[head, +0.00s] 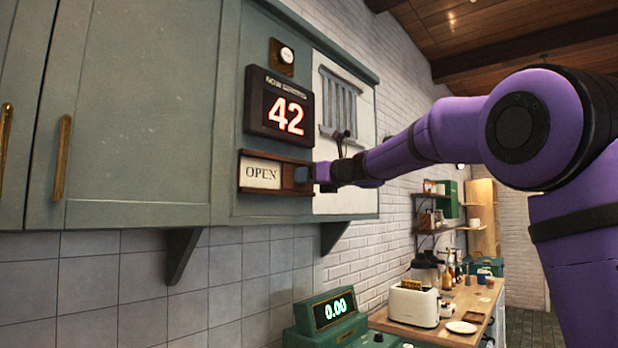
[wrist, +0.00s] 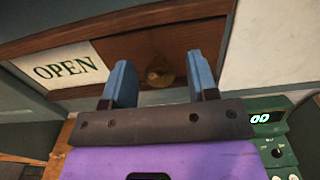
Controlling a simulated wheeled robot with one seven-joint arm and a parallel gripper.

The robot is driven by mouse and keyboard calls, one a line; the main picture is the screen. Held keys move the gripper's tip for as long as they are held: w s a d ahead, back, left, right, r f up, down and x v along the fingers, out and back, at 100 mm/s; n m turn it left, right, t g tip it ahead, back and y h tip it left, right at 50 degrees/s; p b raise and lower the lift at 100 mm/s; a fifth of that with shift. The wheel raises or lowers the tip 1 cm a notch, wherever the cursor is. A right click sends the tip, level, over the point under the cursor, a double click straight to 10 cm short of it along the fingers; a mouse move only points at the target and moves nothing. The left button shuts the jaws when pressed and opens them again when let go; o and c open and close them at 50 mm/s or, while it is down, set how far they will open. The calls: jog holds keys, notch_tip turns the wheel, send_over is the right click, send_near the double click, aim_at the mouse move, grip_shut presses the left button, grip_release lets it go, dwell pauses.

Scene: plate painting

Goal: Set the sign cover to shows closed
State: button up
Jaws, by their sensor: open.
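The sign (head: 261,173) on the green wall panel shows OPEN in its left part, and the word also shows in the wrist view (wrist: 66,67). Its brown sliding cover (head: 293,177) sits over the right part, with a round brass knob (wrist: 160,76) on it. My gripper (head: 316,174) is at the right end of the sign. In the wrist view my gripper (wrist: 158,80) is open, with one blue finger on each side of the knob. Whether either finger touches the knob, I cannot tell.
A number display (head: 279,105) reading 42 hangs just above the sign. A green register (head: 327,319) stands below. A wooden counter (head: 462,313) with a toaster (head: 413,303) lies at the lower right. Cabinet doors (head: 140,110) fill the left.

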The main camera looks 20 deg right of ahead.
grip_shut()
jog(key=s+a, duration=0.2)
jog(key=a, duration=0.1)
jog(key=s+a, duration=0.3)
jog(key=a, duration=0.1)
jog(key=s+a, duration=0.2)
jog(key=a, duration=0.2)
jog(key=shift+s, duration=0.15)
jog(key=shift+a, duration=0.1)
grip_release()
jog(key=shift+s+a, duration=0.1)
jog(key=shift+s+d, duration=0.1)
jog(key=shift+d, duration=0.15)
jog(key=v, duration=1)
jog(key=shift+s, duration=0.2)
